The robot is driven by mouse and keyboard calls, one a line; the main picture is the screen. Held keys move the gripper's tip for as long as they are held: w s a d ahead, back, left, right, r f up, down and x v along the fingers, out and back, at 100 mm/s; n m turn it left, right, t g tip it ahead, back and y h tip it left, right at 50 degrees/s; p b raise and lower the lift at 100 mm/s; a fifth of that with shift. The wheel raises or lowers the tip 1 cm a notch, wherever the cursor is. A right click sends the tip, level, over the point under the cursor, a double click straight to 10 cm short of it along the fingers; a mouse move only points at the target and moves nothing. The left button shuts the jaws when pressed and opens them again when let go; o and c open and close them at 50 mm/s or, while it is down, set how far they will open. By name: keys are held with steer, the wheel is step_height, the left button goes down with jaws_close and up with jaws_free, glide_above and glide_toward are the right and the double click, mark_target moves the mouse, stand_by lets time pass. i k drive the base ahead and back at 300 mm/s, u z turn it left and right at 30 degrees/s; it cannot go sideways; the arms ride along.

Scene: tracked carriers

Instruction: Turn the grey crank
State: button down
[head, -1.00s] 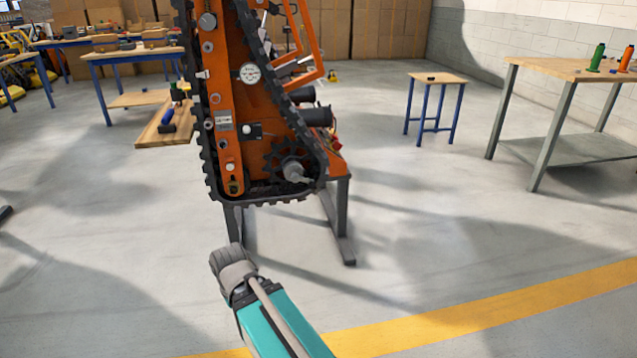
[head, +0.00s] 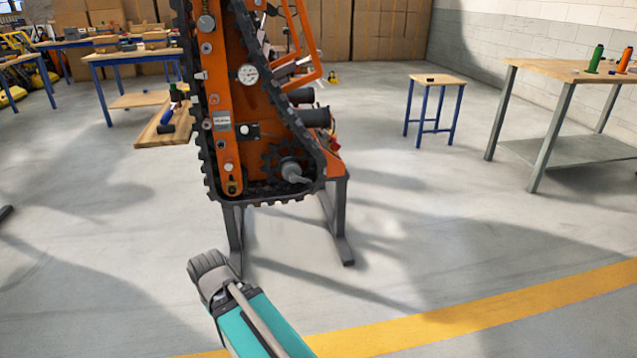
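The grey crank (head: 294,173) sits at the lower right of the upright orange tracked carrier (head: 219,150), in front of a dark toothed sprocket. Its short arm points right and slightly down. A black toothed track loops around the carrier's side. My teal arm comes in from the bottom of the head view and ends in a grey ribbed part, below and left of the crank and apart from it in the picture.
The carrier stands on a grey metal stand (head: 341,240). A wooden board (head: 150,138) with tools is left of it. A small blue-legged table (head: 437,79) and a workbench (head: 560,68) with spools stand right. The floor in front is clear, with a yellow stripe (head: 440,325).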

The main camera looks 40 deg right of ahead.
mark_target(293, 178)
steer(key=k, duration=1.1)
steer(key=z, duration=0.45)
steer(key=i, duration=1)
steer(key=u, duration=0.05)
